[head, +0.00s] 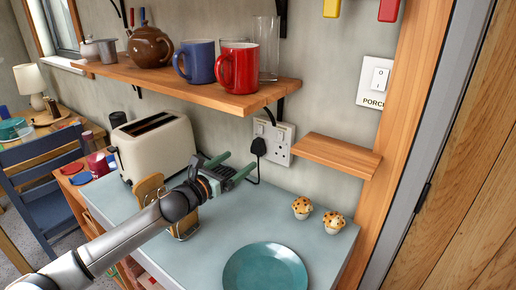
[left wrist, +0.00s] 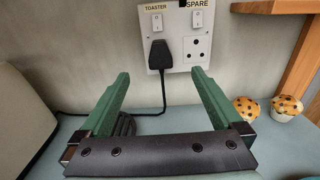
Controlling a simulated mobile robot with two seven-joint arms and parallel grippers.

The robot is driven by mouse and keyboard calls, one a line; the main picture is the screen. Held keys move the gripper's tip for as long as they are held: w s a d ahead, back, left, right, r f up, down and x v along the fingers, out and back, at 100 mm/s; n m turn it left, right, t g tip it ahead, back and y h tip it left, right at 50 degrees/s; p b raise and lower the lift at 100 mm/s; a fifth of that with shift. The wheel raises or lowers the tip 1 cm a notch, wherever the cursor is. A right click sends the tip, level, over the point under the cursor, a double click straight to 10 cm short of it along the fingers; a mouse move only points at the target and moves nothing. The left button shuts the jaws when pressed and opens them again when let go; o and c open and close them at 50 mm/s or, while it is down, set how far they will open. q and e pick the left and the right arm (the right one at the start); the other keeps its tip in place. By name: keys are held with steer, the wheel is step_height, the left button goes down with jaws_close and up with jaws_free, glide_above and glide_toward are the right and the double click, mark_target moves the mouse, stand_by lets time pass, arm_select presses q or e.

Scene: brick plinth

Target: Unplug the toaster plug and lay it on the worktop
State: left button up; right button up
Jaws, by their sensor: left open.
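The black toaster plug (head: 259,147) sits in the left socket of the white double socket plate (head: 283,153) on the wall. In the left wrist view the plug (left wrist: 161,57) is under the label "TOASTER", and its cord runs down to the worktop. My left gripper (head: 237,166) is open and empty, in front of and below the plug, apart from it. Its green fingers (left wrist: 157,84) spread to either side of the plug in the left wrist view. The cream toaster (head: 155,145) stands on the pale blue worktop (head: 215,232). My right gripper is not in view.
A wooden shelf (head: 190,88) with mugs, a teapot and a glass hangs above the toaster. A small wooden shelf (head: 337,155) juts out right of the socket. Two muffins (head: 318,214) and a teal plate (head: 265,270) are on the worktop. Some worktop between gripper and plate is clear.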

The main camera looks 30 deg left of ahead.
mark_target(256, 149)
arm_select(q)
steer(key=shift+w+d, duration=0.2)
steer(key=shift+w, duration=1.95)
steer(key=shift+w+d, duration=0.15)
steer(key=shift+w, duration=1.95)
jaws_close()
steer(key=s, duration=0.6)
steer(key=shift+a, duration=0.25)
